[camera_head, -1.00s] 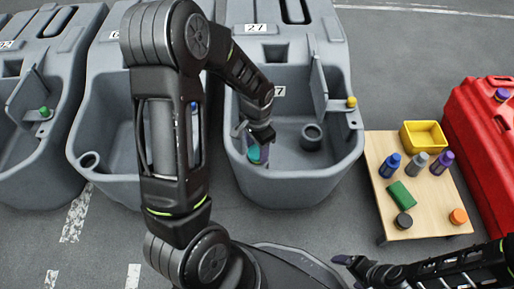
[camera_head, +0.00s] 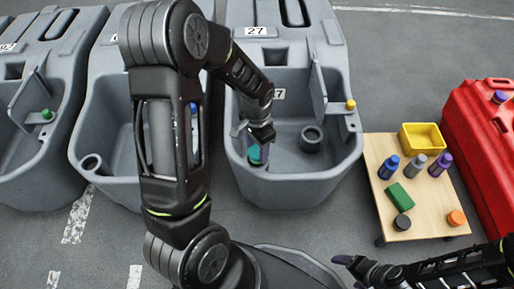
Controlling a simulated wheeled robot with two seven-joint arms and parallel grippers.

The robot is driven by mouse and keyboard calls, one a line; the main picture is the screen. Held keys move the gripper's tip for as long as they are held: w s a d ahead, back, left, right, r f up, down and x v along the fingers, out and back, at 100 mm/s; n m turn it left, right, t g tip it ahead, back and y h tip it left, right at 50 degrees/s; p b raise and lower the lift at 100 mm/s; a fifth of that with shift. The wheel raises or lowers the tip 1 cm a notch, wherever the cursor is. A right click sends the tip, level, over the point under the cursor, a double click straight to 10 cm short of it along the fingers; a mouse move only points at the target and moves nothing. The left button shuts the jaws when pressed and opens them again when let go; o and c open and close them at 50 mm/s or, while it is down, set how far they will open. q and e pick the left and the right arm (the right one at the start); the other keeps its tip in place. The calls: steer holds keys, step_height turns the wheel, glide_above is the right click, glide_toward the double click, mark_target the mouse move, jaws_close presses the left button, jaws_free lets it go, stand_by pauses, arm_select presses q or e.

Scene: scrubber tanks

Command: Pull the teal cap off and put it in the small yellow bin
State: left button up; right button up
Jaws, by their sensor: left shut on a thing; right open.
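The teal cap (camera_head: 254,153) is inside the front left part of the grey tank (camera_head: 290,190) marked 27. My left gripper (camera_head: 256,146) reaches down into that tank and is shut on the teal cap, which its fingers partly hide. I cannot tell whether the cap is still seated on what lies below it. The small yellow bin (camera_head: 422,138) stands at the back of the wooden table and looks empty. My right gripper (camera_head: 345,267) is open and empty, low in the picture in front of the table.
The wooden table (camera_head: 424,208) holds blue, grey and purple bottles (camera_head: 389,167), a green block (camera_head: 398,195), a dark round lid (camera_head: 402,222) and an orange one (camera_head: 456,217). A red case (camera_head: 487,150) stands to its right. More grey tanks (camera_head: 40,185) stand at left.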

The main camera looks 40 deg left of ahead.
mark_target(257, 151)
arm_select(q)
steer(key=shift+r+p, duration=1.85)
steer(key=shift+r, duration=0.7)
arm_select(e)
step_height(257, 151, up, 4)
steer(key=shift+r, duration=0.15)
arm_select(q)
steer(key=w+d+r+n, duration=0.1)
steer(key=w+d+r, duration=0.3)
steer(key=r, duration=0.3)
steer(key=w+d+r+n, duration=0.1)
steer(key=w+d+r, duration=0.3)
steer(key=r, duration=0.3)
steer(key=w+d+r+n, duration=0.1)
steer(key=w+d+r, duration=0.3)
steer(key=r, duration=0.3)
steer(key=shift+w+d+r+n, duration=0.25)
steer(key=shift+r+n, duration=0.15)
arm_select(e)
steer(key=shift+s+a, duration=0.45)
steer(key=shift+s, duration=0.35)
steer(key=shift+c, duration=0.5)
